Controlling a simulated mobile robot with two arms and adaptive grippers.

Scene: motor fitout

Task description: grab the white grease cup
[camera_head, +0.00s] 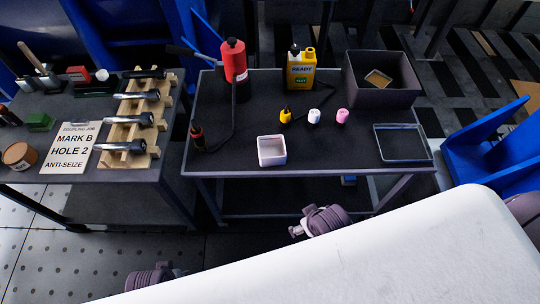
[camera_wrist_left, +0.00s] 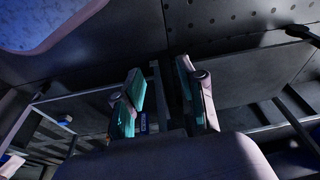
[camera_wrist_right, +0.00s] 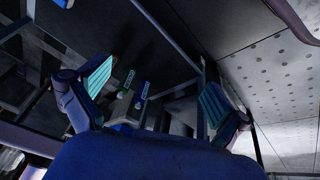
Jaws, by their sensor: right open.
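The small white grease cup (camera_head: 314,116) stands on the dark middle table (camera_head: 230,182) in the head view. It is between a yellow cup with a dark top (camera_head: 285,116) and a pink cup (camera_head: 342,116), apart from both. My left gripper (camera_wrist_left: 166,95) is open and empty in the left wrist view, with dark table frames and floor around it. My right gripper (camera_wrist_right: 157,88) is open wide and empty in the right wrist view, facing table legs and the floor. The white cup cannot be made out in either wrist view.
A white square tray (camera_head: 272,162) sits at the table's front. Behind are a red bottle (camera_head: 234,62), a yellow jug (camera_head: 301,72) and a dark bin (camera_head: 382,95). A shallow clear tray (camera_head: 403,156) lies right. The left table holds bolts on a wooden rack (camera_head: 138,162) and a sign (camera_head: 70,148).

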